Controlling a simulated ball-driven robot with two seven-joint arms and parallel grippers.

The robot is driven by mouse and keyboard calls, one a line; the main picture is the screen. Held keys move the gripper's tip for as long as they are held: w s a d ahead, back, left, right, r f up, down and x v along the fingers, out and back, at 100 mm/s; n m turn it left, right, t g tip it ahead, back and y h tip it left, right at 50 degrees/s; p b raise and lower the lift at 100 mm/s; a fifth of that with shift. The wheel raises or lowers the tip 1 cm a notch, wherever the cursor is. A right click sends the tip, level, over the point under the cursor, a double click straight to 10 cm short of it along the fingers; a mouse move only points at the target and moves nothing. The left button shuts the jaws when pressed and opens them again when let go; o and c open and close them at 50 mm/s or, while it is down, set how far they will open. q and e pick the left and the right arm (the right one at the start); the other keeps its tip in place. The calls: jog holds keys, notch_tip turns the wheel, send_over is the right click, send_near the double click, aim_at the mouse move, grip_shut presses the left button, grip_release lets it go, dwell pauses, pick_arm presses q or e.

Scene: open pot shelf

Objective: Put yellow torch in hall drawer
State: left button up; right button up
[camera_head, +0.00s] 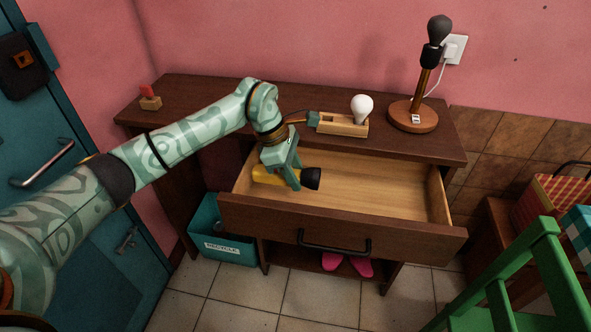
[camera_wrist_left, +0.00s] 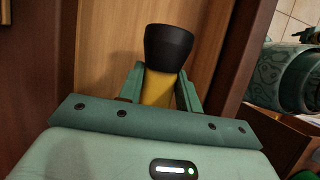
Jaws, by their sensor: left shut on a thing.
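The yellow torch (camera_head: 268,175) has a black head and lies level in my left gripper (camera_head: 287,178), which is shut on its yellow body. The torch also shows in the left wrist view (camera_wrist_left: 158,88), between the two fingers (camera_wrist_left: 160,85). The hall drawer (camera_head: 380,187) is pulled open and its pale wooden floor looks empty. The torch is over the left part of the drawer, inside its outline. I cannot tell whether it touches the drawer floor. The drawer front has a black handle (camera_head: 335,247). My right gripper is not in view.
On the dark cabinet top (camera_head: 215,97) stand a lamp (camera_head: 415,115), a wooden block with a white bulb (camera_head: 343,124) and a small red-topped block (camera_head: 150,98). A teal recycle bin (camera_head: 222,247) is below left. A green chair (camera_head: 520,285) stands right. The drawer's right half is clear.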

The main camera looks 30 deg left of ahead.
pick_arm(q)
jog(key=shift+f+b, duration=1.4)
jog(key=shift+f, duration=2.6)
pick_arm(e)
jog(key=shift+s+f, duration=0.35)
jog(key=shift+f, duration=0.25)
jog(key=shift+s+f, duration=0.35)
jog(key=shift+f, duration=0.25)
pick_arm(q)
jog(key=o, duration=1.2)
jog(key=p+v, duration=0.5)
jog(key=v, duration=1)
jog(key=shift+r+p, duration=0.15)
jog(key=shift+p, duration=0.25)
jog(key=shift+s+a+r, duration=0.1)
jog(key=shift+a+r, duration=0.2)
jog(key=shift+r, duration=0.2)
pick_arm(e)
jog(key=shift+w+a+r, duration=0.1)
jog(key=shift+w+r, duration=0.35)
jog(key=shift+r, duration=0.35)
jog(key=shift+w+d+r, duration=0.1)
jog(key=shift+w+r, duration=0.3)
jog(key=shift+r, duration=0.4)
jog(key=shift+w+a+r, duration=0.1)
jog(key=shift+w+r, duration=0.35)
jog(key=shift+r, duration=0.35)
